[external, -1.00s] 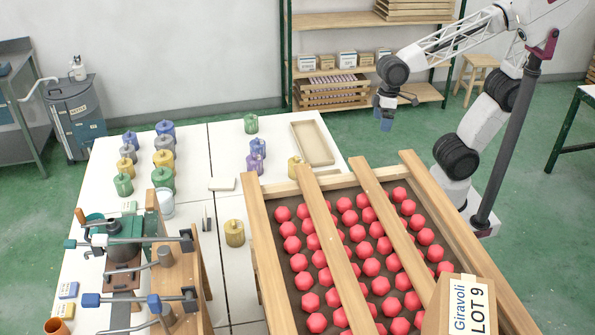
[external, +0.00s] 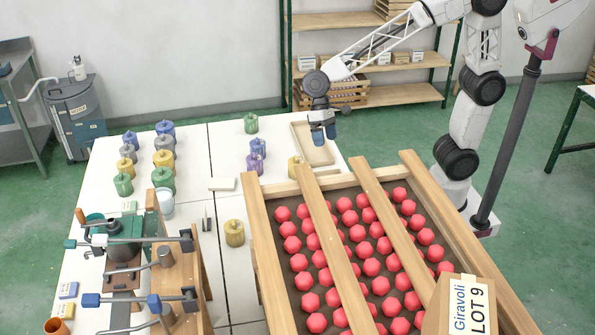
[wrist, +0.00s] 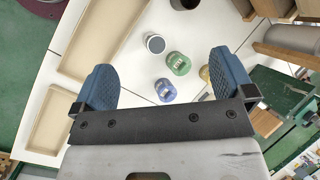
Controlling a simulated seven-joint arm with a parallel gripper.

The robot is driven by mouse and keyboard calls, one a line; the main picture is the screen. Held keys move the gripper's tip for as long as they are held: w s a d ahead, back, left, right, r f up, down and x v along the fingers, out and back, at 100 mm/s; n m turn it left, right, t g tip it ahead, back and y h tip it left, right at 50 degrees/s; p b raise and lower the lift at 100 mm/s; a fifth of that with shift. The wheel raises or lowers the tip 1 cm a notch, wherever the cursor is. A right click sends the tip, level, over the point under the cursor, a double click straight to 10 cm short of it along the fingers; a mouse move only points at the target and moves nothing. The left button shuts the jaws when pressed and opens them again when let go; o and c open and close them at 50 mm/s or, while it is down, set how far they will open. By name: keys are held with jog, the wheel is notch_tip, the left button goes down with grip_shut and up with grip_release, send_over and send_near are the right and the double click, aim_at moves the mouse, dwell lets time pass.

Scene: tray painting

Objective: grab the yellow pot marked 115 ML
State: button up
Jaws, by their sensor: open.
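My gripper (external: 322,138) is open and empty, above the beige tray near the table's far right. In the wrist view, my gripper (wrist: 163,65) has its blue fingers wide apart. A yellow pot (wrist: 205,73) is partly hidden by the right finger.
Green (wrist: 178,63) and blue (wrist: 164,90) pots show between the fingers. The beige tray (external: 300,128) lies below my gripper. A slatted crate (external: 255,230) of red pieces fills the front right. A green press (external: 125,235) stands at front left.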

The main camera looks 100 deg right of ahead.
jog(key=w+f+m+y, duration=0.25)
jog(key=w+f, duration=0.25)
jog(key=w, duration=0.5)
jog(key=w+f+m+y, duration=0.25)
jog(key=w+f, duration=0.35)
jog(key=w, duration=0.4)
jog(key=m+y, duration=0.3)
jog(key=m, duration=0.2)
send_near(233, 222)
jog(key=shift+s+a+f, duration=0.3)
jog(key=shift+a+f, duration=0.35)
jog(key=shift+a, duration=0.3)
jog(key=shift+a, duration=0.1)
jog(key=shift+x, duration=1.2)
jog(key=shift+f, duration=0.1)
jog(key=shift+x, duration=2.55)
jog(key=shift+w, duration=0.2)
jog(key=shift+c, duration=0.2)
